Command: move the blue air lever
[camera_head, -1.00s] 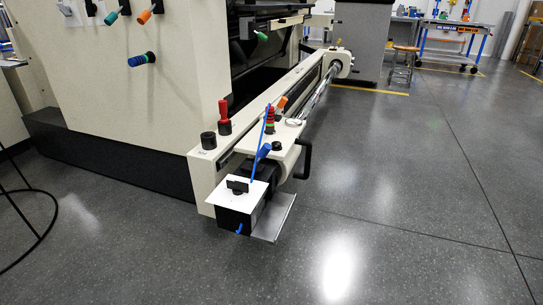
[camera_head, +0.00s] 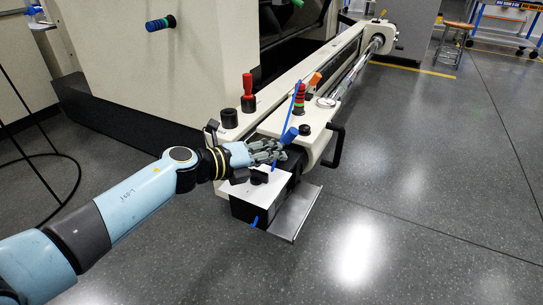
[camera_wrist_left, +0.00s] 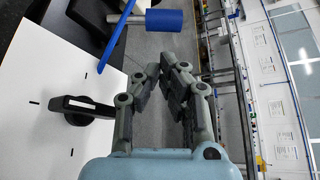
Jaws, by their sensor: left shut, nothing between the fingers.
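The blue air lever (camera_head: 289,135) is a blue cylindrical grip on the near end of the cream machine arm, beside a thin blue tube (camera_head: 288,110). In the left wrist view the blue grip (camera_wrist_left: 164,20) sits at the top on a short metallic stem, with the blue tube (camera_wrist_left: 115,42) left of it. My left gripper (camera_head: 283,149) is just below and left of the grip in the head view. Its grey fingers (camera_wrist_left: 168,70) are shut and empty, pointing toward the grip with a visible gap in the wrist view. My right gripper is not in view.
A white plate with a black knob (camera_head: 259,174) lies just below my gripper. Open grey floor (camera_head: 420,220) lies to the right.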

